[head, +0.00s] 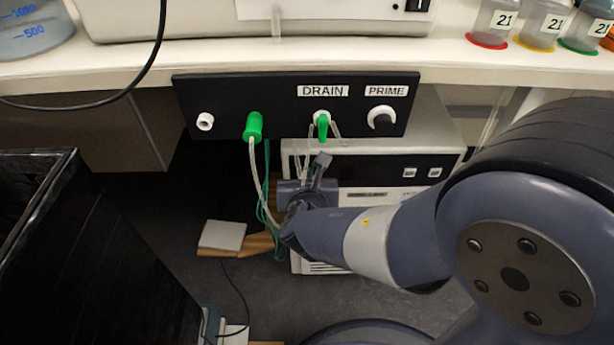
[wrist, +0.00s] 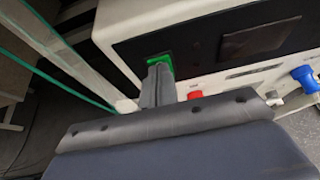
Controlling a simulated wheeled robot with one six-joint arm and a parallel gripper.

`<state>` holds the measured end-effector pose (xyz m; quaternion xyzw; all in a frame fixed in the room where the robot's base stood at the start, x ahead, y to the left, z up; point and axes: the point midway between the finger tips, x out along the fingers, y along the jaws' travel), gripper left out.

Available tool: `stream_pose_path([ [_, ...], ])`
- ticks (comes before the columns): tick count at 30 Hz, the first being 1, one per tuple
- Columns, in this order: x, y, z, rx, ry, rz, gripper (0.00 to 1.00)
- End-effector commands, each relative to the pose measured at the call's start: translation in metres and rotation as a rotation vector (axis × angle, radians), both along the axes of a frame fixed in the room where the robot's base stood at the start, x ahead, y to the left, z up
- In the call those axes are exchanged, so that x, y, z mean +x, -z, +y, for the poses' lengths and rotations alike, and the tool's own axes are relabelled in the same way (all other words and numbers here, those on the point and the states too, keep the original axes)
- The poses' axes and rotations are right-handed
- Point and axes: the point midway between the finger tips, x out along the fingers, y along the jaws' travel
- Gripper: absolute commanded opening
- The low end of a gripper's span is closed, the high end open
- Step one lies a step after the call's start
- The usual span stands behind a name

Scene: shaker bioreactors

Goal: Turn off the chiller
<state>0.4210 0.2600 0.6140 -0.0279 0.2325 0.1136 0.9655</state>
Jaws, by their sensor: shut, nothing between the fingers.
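The chiller (head: 358,172) is a white box with a black front panel, under the bench below the DRAIN/PRIME panel. In the wrist view the chiller (wrist: 125,22) fills the upper right. A green-lit switch (wrist: 153,60) shows at the left end of its black panel, partly hidden by my fingers. My gripper (head: 321,160) is in front of the chiller's left part in the head view, where it hides the switch. In the wrist view my gripper (wrist: 159,70) is shut and empty, its tips over or right at the switch. I cannot tell whether they touch it.
A black panel (head: 285,95) with a green DRAIN valve (head: 323,126) and a PRIME knob (head: 382,118) hangs just above my gripper. Tubes (head: 258,175) hang left of it. A black box (head: 75,250) stands at left. A red fitting (wrist: 194,95) and blue fitting (wrist: 303,76) are below the chiller's panel.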

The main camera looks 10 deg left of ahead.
Motion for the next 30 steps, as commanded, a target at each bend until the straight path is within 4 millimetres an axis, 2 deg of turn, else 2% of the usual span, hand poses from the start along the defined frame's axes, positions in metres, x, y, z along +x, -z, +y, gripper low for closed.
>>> stream_pose_path([
  [6,0.000,0.000,0.000,0.001,-0.001,-0.001,0.00],
  [16,0.000,-0.015,0.000,0.000,-0.001,-0.002,0.00],
  [30,-0.001,-0.016,0.001,-0.001,0.000,-0.001,0.00],
])
